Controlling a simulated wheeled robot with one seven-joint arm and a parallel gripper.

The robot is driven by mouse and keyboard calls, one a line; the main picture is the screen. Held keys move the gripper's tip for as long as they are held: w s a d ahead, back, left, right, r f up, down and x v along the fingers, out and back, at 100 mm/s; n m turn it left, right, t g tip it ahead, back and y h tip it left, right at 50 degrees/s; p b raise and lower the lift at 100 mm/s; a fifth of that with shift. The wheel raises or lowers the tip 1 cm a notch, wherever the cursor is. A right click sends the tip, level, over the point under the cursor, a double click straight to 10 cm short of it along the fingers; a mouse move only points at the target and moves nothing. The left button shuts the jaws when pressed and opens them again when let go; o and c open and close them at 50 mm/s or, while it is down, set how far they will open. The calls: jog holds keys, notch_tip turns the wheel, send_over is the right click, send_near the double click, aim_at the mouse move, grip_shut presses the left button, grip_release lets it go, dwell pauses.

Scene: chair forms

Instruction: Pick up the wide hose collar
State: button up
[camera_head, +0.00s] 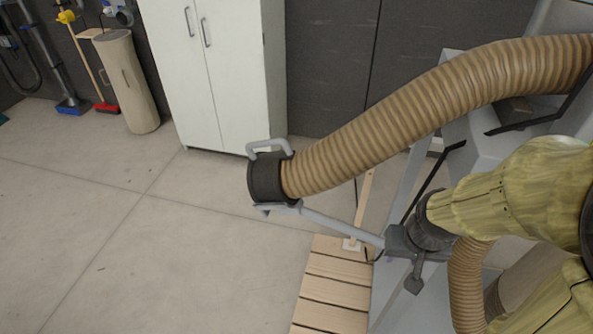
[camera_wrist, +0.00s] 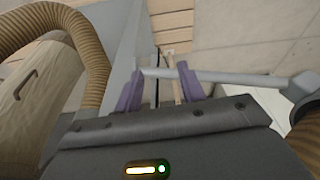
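The wide hose collar (camera_head: 268,179) is a black ring with a grey loop handle (camera_head: 268,146), on the end of a thick tan ribbed hose (camera_head: 420,110). A grey bar (camera_head: 340,228) runs from below the collar toward my gripper. In the wrist view, my gripper (camera_wrist: 160,70) has its two purple fingers apart. The grey bar (camera_wrist: 235,77) crosses near the fingertips; I cannot tell whether it touches them. The dark rounded part at the right edge (camera_wrist: 306,90) looks like the collar, well to the side of the fingers.
A slatted wooden pallet (camera_head: 333,285) lies on the floor below the bar. A white cabinet (camera_head: 225,80) stands behind the collar. A tan cylinder (camera_head: 126,80) and brooms stand at the back left. The floor at left is clear.

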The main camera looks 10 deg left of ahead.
jog(key=shift+d, duration=0.1)
jog(key=w+a+r+n+t+y+p, duration=0.25)
jog(key=w+a+n+p, duration=0.2)
jog(key=w, duration=0.45)
jog(key=w+a+r+n+t+y+p, duration=0.25)
jog(key=w+n+p, duration=0.2)
jog(key=w, duration=0.45)
jog(key=w+a+r+n+g+y+p, duration=0.1)
jog(key=a+r+n+y+p, duration=0.4)
jog(key=a, duration=0.5)
jog(key=s+a+r+n+g+y+p, duration=0.1)
jog(key=s+a+r+n+g+y, duration=0.3)
jog(key=y, duration=0.4)
jog(key=shift+s+a+r+n+g+p, duration=0.15)
jog(key=shift+s+r+n+g+p, duration=0.3)
jog(key=shift+s+n+g, duration=0.6)
jog(key=shift+w+r, duration=0.1)
